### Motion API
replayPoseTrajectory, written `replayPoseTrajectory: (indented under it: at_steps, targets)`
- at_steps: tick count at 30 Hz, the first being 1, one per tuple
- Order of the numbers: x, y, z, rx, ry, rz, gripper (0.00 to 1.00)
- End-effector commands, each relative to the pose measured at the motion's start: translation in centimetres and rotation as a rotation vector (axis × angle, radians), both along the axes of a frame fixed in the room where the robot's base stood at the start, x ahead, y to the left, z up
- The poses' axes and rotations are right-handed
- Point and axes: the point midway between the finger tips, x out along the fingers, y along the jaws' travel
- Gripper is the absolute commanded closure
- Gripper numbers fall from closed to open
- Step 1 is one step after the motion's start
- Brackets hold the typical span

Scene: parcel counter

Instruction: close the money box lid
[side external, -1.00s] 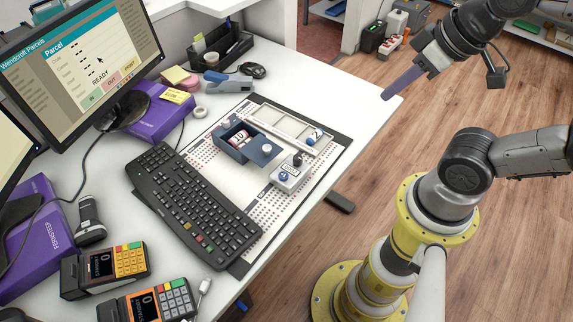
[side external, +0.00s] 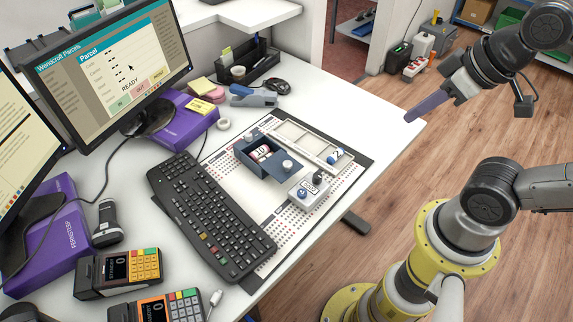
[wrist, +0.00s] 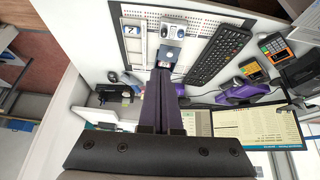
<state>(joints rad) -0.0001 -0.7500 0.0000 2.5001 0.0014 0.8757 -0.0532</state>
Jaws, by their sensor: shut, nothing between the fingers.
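The money box (side external: 246,152) is a dark blue-grey box on the mat on the counter. Its left part is open, and a red and white roll (side external: 260,153) shows inside. A blue-grey lid panel with a pale round knob (side external: 287,166) lies at its right end, leaving the opening uncovered. In the wrist view the box (wrist: 169,53) appears just beyond my fingertips, partly hidden by them. My gripper (side external: 408,119) has long purple fingers, shut and empty. It is in the air right of the counter edge in the side view, well apart from the box.
A grey box with knobs (side external: 309,193) sits just right of the money box. A white compartment tray (side external: 305,137) lies behind it, with a blue and white roll (side external: 337,157). The keyboard (side external: 210,215) is close on the left. Monitors and card terminals stand farther left.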

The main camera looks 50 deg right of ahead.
Motion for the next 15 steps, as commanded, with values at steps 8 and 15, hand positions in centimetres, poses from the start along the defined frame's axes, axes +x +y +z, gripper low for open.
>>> replayPoseTrajectory:
  at_steps: [8, 15]
  targets:
    - [8.9, 1.8, 0.8, -0.18, -0.266, 0.346, 1.0]
    - [15.5, 4.7, -7.7, -0.373, -0.293, 0.64, 1.0]
